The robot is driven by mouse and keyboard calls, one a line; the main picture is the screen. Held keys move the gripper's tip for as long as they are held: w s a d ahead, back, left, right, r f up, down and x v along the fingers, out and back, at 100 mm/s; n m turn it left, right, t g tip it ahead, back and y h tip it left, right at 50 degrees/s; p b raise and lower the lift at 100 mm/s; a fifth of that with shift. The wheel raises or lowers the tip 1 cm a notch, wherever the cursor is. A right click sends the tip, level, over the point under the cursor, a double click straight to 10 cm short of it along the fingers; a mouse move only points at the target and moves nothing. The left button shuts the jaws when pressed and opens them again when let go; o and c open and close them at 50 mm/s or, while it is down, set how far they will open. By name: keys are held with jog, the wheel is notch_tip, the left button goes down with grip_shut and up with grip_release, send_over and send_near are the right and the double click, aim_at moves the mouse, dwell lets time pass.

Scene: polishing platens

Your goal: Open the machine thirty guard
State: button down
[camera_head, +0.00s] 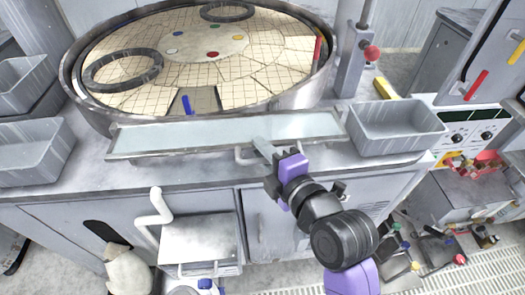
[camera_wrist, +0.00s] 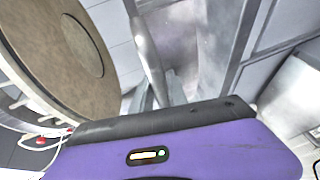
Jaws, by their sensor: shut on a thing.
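The guard (camera_head: 200,133) is a long, clear, pale panel in a grey frame along the front edge of the round polishing platen (camera_head: 215,75). It seems to lean outward over the bench front, with the platen uncovered behind it. A handle (camera_head: 243,156) shows at the middle of its lower front edge. My gripper (camera_head: 262,148) reaches this handle from the front right and is shut on it. In the wrist view a light grey bar (camera_wrist: 146,45) runs down to my gripper (camera_wrist: 158,92). The fingertips partly hide the grip.
Grey bins stand left (camera_head: 35,150) and right (camera_head: 395,125) of the guard. A post with a red knob (camera_head: 371,53) rises behind the right bin. A white box with a pipe (camera_head: 198,240) stands below the bench. Small loose items (camera_head: 410,250) lie at lower right.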

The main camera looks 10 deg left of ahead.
jog(key=shift+f, duration=0.55)
jog(key=shift+w+r+b, duration=0.15)
jog(key=shift+r+b, duration=0.25)
jog(key=shift+r, duration=0.75)
jog(key=shift+w+r+b, duration=0.1)
jog(key=shift+r+b, duration=0.3)
jog(key=shift+r, duration=0.7)
jog(key=c, duration=1.5)
grip_release()
jog(key=shift+o, duration=0.2)
jog(key=shift+a, duration=0.1)
jog(key=shift+s, duration=0.1)
jog(key=b+v, duration=0.2)
jog(key=v, duration=0.5)
jog(key=shift+s+d, duration=0.25)
jog(key=shift+d, duration=0.05)
jog(key=shift+r, duration=0.1)
